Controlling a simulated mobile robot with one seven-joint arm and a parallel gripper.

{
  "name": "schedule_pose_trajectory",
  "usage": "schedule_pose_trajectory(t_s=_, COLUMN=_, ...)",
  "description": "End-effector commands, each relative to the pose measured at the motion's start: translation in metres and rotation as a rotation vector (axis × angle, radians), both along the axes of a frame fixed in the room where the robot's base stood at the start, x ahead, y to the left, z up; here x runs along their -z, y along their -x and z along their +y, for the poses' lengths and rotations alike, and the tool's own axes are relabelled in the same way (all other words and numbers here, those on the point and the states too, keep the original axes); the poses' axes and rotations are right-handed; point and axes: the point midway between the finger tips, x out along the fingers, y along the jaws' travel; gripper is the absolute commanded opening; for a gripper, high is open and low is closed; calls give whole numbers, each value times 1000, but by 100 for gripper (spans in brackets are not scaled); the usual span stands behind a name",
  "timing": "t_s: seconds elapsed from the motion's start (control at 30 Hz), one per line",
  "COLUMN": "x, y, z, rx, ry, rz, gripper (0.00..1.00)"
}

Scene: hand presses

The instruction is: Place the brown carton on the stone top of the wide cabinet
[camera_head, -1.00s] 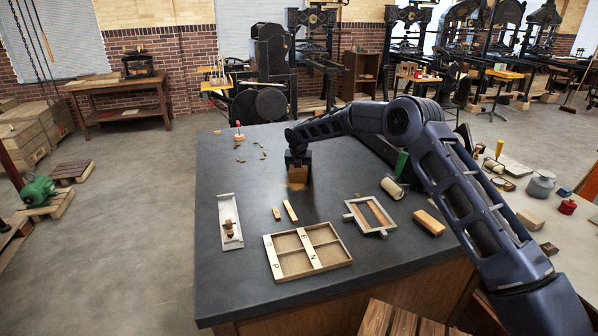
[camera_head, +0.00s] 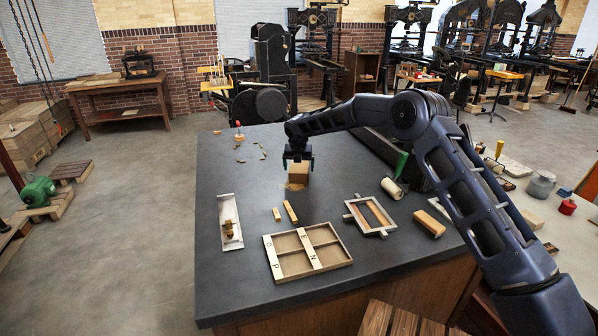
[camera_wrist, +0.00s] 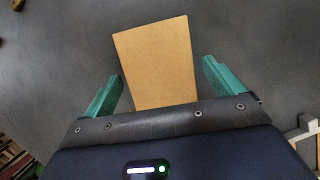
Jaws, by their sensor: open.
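The brown carton (camera_head: 298,173) stands on the dark stone top (camera_head: 215,285) of the wide cabinet (camera_head: 390,295), toward its back half. My gripper (camera_head: 298,160) is above the carton, pointing down, with its green fingers apart. In the wrist view the carton (camera_wrist: 158,62) lies between and beyond the two green fingers of my gripper (camera_wrist: 162,85), with a gap on each side. The carton's underside is hidden, but it appears to rest on the stone.
On the same top are a divided wooden tray (camera_head: 308,250), a small frame (camera_head: 370,214), a wooden block (camera_head: 429,224), a white roller (camera_head: 392,188), a metal tray (camera_head: 230,222) and two small sticks. Bare stone lies left of the carton.

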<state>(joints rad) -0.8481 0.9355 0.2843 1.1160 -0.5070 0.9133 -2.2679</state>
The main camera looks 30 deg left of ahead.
Motion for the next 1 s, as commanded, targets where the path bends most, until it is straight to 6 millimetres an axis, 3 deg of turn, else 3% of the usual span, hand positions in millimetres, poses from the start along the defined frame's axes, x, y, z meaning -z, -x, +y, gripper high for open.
schedule_pose_trajectory(t_s=0.2, x=-43, y=12, z=-5, rx=1, ry=-2, rz=0, gripper=93)
schedule_pose_trajectory(t_s=0.4, x=-71, y=20, z=-8, rx=0, ry=0, rz=0, gripper=93)
schedule_pose_trajectory(t_s=0.6, x=-85, y=24, z=-10, rx=0, ry=0, rz=0, gripper=93)
schedule_pose_trajectory(t_s=0.87, x=-87, y=25, z=-10, rx=0, ry=0, rz=0, gripper=93)
schedule_pose_trajectory(t_s=1.0, x=-98, y=18, z=-23, rx=40, ry=-8, rz=-1, gripper=93)
